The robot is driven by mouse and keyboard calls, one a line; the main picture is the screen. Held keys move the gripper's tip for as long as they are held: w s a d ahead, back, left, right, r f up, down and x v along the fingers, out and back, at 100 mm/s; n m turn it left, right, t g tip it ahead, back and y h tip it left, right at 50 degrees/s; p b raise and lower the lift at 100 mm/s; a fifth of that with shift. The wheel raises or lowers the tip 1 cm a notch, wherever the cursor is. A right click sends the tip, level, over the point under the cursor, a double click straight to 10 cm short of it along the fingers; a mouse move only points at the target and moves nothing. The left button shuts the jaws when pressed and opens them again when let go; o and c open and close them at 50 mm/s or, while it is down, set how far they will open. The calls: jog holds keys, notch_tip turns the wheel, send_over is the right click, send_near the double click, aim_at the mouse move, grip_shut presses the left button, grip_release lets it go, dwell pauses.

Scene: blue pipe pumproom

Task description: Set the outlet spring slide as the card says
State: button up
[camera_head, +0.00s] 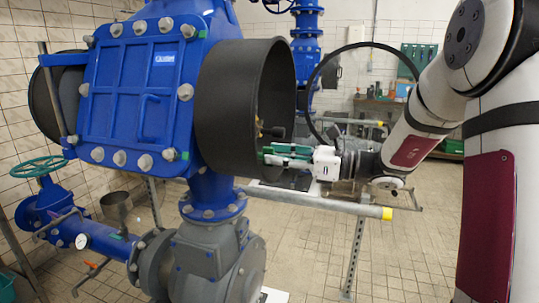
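My gripper (267,155), with green fingers and a white body, reaches in from the right. Its tips are at the open end of the large black pipe (222,105). A small dark knob with a brass-coloured part (272,131) shows just above the fingertips inside the pipe mouth; it may be the spring slide, but it is too small to tell. I cannot tell whether the fingers touch it or how far they are apart. No card can be made out in this view.
A big blue valve housing (125,100) fills the left, above a grey pump (215,262). A metal rail with a yellow end (387,213) runs below my gripper. A green handwheel (38,167) is at left. The tiled floor at right is partly clear.

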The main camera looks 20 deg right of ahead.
jog(key=shift+x, duration=1.35)
jog(key=shift+c, duration=0.6)
grip_shut()
jog(key=shift+s+a+r+p, duration=0.1)
jog(key=shift+s+a+p, duration=0.35)
jog(key=shift+s, duration=0.25)
jog(key=shift+s+a+p, duration=0.4)
jog(key=shift+s+a, duration=0.05)
jog(key=shift+s, duration=0.25)
jog(key=shift+o, duration=0.6)
grip_release()
jog(key=shift+a, duration=0.1)
